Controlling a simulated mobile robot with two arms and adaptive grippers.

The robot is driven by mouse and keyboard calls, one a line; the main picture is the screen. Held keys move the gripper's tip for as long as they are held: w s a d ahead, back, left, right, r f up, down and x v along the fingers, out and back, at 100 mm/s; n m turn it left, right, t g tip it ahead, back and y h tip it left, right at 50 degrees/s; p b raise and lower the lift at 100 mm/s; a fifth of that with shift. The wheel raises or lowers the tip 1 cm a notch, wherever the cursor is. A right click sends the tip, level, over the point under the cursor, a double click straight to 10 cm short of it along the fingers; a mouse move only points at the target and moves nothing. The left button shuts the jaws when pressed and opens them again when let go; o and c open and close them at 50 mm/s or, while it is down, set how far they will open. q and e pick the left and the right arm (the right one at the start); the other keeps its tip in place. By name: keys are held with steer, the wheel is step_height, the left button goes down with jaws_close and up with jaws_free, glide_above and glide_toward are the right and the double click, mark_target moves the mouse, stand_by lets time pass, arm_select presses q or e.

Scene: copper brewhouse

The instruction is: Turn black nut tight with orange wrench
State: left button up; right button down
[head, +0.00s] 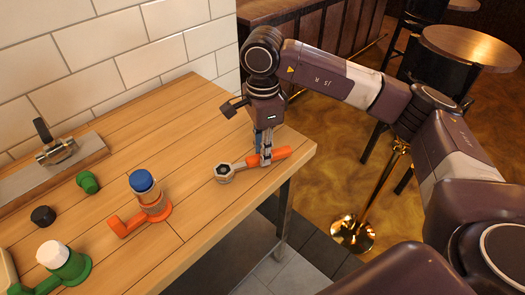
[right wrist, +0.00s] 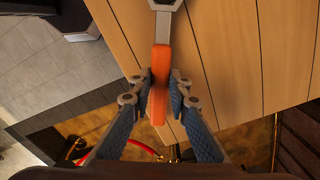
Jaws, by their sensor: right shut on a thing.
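The orange wrench (head: 281,154) has an orange handle and a grey metal head, which points left at the table's right end. My right gripper (head: 264,158) is shut on its handle. In the right wrist view, the handle (right wrist: 161,62) runs between the two fingers (right wrist: 161,85), and the head is cut off at the top edge. I cannot tell whether the wrench touches the table. A small black round piece (head: 43,215), which looks like the black nut, sits at the table's left, well apart from the wrench. My left gripper is not in view.
An orange fitting with a blue top (head: 155,202) stands between wrench and black piece. A green fitting with a white top (head: 72,267) is at front left. A green piece (head: 88,182) and a metal plate with a clamp-like fixture (head: 57,150) are near the tiled wall.

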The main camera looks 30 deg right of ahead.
steer(key=shift+r, duration=0.95)
stand_by(1.1)
steer(key=shift+r+p, duration=0.85)
steer(key=shift+r, duration=0.4)
steer(key=c, duration=2.4)
jaws_free()
jaws_close()
